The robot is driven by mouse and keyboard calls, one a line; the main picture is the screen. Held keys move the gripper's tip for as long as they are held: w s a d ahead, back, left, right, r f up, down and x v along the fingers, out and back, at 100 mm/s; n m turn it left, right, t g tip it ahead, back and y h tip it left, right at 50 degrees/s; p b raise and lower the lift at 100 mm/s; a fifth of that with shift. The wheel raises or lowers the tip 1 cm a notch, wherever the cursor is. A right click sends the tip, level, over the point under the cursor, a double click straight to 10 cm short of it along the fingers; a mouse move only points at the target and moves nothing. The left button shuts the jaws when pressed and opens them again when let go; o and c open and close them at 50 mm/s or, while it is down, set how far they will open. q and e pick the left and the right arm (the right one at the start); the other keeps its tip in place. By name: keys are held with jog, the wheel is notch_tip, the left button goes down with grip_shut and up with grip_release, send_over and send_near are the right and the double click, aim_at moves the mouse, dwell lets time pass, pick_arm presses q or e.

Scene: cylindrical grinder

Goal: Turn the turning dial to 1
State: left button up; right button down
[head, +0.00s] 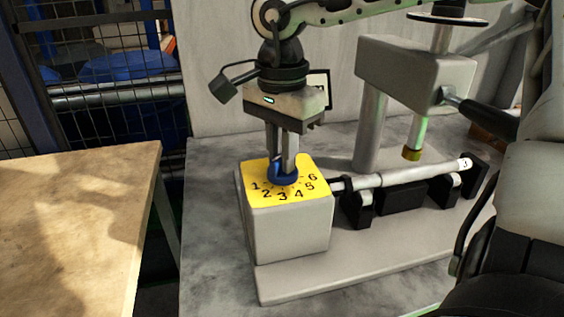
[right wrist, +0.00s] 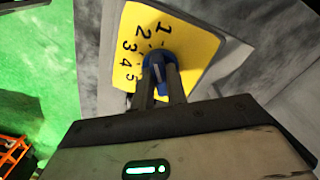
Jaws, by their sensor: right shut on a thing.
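The turning dial (head: 284,180) is a blue knob on a yellow plate (head: 261,171) on top of a grey block. Black numbers 1 to 6 curve around its near side, with 1 at the left and 6 at the right in the head view. My right gripper (head: 285,168) points down and is shut on the dial. In the right wrist view the two fingers (right wrist: 160,82) sit on either side of the blue dial (right wrist: 153,61). The fingers hide part of the knob, so I cannot tell which number it points to. My left gripper is not in view.
Right of the block, a grey cylindrical bar (head: 400,174) rests on black supports. A grey machine head (head: 412,75) stands behind it on a post. A wooden table (head: 75,230) is at the left, and a mesh fence (head: 100,60) is behind.

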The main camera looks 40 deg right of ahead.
jog(key=shift+w+m+b, duration=0.1)
jog(key=shift+m+b, duration=0.6)
jog(key=shift+m, duration=1)
jog(key=shift+r, duration=0.1)
jog(key=c, duration=1.4)
grip_release()
notch_tip(320, 180, up, 16)
jog(key=p, duration=0.2)
jog(key=shift+p, duration=0.4)
